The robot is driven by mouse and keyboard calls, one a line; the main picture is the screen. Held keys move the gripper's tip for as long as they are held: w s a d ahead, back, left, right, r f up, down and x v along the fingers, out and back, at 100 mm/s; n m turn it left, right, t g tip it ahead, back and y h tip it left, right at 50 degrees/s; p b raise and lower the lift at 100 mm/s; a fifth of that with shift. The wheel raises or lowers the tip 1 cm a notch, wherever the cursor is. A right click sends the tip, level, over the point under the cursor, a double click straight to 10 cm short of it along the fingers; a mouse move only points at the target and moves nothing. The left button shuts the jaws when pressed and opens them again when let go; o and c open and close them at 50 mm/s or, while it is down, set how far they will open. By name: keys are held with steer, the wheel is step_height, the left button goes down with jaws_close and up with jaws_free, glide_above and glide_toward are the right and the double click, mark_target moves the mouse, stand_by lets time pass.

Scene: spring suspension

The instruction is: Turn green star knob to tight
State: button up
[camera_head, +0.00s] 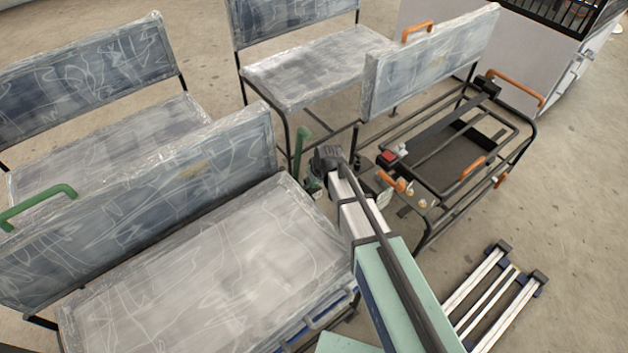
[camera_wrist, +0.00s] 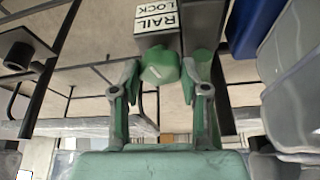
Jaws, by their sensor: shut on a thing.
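The green star knob (camera_wrist: 159,62) shows at the top middle of the wrist view, close in front of my gripper (camera_wrist: 161,76). The two green-grey fingers stand on either side of the knob and are shut on it. A white label reading "RAIL LOCK", upside down in this view (camera_wrist: 158,17), sits on a dark block just beyond the knob. Which way the knob is turned cannot be read. In the head view, my arm reaches to the gap beside the front bench, and the knob cannot be made out there.
Plastic-wrapped benches stand at left (camera_head: 200,270) and at the back (camera_head: 310,65). A green upright lever (camera_head: 301,140) rises close to my wrist. A black frame with orange handles (camera_head: 455,150) stands to the right. Rails (camera_head: 495,300) lie on the floor at lower right.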

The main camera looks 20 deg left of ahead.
steer(key=o, duration=1.1)
steer(key=shift+f, duration=0.1)
steer(key=shift+o, duration=0.2)
steer(key=shift+n, duration=0.4)
